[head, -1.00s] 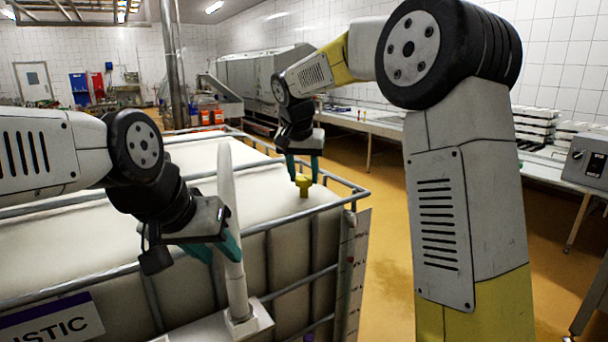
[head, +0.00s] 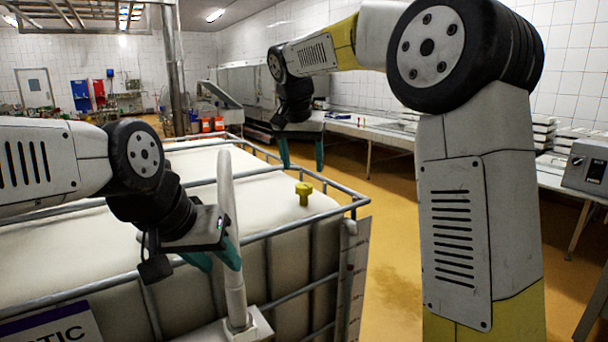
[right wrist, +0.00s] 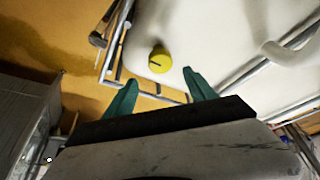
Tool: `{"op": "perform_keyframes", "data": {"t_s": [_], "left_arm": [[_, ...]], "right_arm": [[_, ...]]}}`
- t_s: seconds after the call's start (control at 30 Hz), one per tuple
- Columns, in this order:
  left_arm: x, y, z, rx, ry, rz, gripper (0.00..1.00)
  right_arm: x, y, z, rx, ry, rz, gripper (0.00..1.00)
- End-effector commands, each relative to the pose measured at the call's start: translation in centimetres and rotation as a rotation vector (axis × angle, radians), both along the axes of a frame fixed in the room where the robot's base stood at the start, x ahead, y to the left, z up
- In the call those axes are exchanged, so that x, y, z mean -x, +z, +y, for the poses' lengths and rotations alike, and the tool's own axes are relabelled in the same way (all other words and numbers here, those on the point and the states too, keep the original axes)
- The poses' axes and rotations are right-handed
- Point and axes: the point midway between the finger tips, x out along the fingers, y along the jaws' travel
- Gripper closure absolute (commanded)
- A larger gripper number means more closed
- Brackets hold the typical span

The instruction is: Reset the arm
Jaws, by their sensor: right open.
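My right gripper (head: 302,152) is open and empty, raised above and behind the yellow knob in the head view. Its two teal fingers (right wrist: 160,97) stand wide apart in the right wrist view. The yellow knob (head: 304,190) sits on top of the white caged tank (head: 185,240), near its far right corner. The knob also shows in the right wrist view (right wrist: 159,60), beyond the fingers and apart from them. My left gripper (head: 222,258) is at the upright white pipe (head: 232,230) by the tank's front; the pipe partly hides its fingers, so I cannot tell its grip.
A metal rail frame (head: 330,208) runs around the tank's top. A grey control box (head: 588,165) stands on a bench at the right. The yellow floor (head: 390,240) right of the tank is clear.

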Motion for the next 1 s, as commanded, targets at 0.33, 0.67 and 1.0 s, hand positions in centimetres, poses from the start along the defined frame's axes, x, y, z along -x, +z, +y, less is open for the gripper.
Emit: {"op": "perform_keyframes", "data": {"t_s": [0.33, 0.67, 1.0], "left_arm": [[0.0, 0.0, 0.0, 0.0, 0.0, 0.0, 0.62], [0.0, 0.0, 0.0, 0.0, 0.0, 0.0, 0.62], [0.0, 0.0, 0.0, 0.0, 0.0, 0.0, 0.62]], "right_arm": [[0.4, 1.1, 0.1, 0.0, 0.0, 0.001, 0.36], [3.6, 1.7, -3.6, -0.035, 0.042, 0.001, 0.36], [16.7, -0.6, -12.0, -0.126, 0.195, -0.05, 0.36]]}}
